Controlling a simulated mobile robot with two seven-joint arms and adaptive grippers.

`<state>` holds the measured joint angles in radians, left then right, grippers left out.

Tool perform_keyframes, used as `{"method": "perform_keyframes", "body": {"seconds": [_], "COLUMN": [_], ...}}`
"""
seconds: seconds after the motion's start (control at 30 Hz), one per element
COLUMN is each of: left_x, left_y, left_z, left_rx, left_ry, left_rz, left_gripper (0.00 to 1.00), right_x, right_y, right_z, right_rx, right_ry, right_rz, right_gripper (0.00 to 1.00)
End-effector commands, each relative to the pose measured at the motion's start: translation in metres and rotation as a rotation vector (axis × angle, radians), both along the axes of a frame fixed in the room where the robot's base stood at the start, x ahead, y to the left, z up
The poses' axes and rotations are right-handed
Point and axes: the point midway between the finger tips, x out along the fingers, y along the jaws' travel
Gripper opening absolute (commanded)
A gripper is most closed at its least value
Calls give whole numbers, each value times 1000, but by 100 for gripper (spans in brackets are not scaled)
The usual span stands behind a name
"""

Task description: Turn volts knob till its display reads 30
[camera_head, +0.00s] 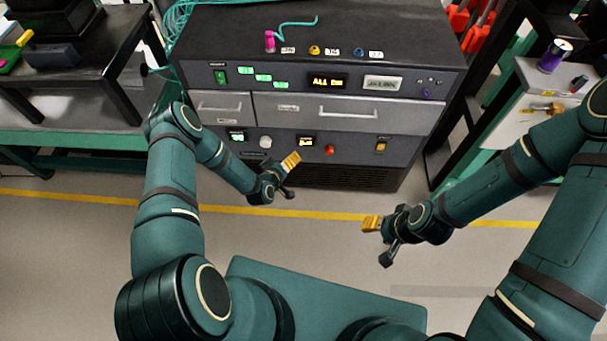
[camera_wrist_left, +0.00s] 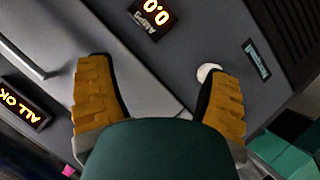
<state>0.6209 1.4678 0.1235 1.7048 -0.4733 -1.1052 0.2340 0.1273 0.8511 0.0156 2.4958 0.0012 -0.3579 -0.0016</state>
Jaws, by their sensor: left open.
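A round white knob (camera_head: 265,142) is on the lower front panel of the dark cabinet (camera_head: 230,152). It also shows in the left wrist view (camera_wrist_left: 207,72), partly behind a fingertip. My left gripper (camera_head: 290,177) is open and empty in front of the lower panel, below and right of the knob. In the left wrist view its yellow fingers (camera_wrist_left: 160,72) are wide apart. My right gripper (camera_head: 377,241) is open and empty above the floor.
A green display (camera_head: 237,136), red button (camera_head: 330,150) and orange switch (camera_head: 381,145) share the panel. Drawers with bar handles (camera_head: 348,114) are above it. An ALL OK display (camera_head: 327,81) is higher up. Benches stand on both sides; the floor before the cabinet is clear.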

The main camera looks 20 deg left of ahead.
Motion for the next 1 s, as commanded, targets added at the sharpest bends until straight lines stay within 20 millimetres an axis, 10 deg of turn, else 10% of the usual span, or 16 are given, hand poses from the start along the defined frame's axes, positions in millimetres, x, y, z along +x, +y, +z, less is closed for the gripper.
{"method": "perform_keyframes", "body": {"seconds": [1.0], "left_x": [-96], "left_y": [-94], "left_z": [113], "left_rx": [71], "left_ry": [489], "left_rz": [-356], "left_gripper": [78], "right_x": [0], "right_y": [0], "right_z": [34], "right_rx": [0], "right_ry": [0], "right_rz": [0], "right_gripper": [47]}}
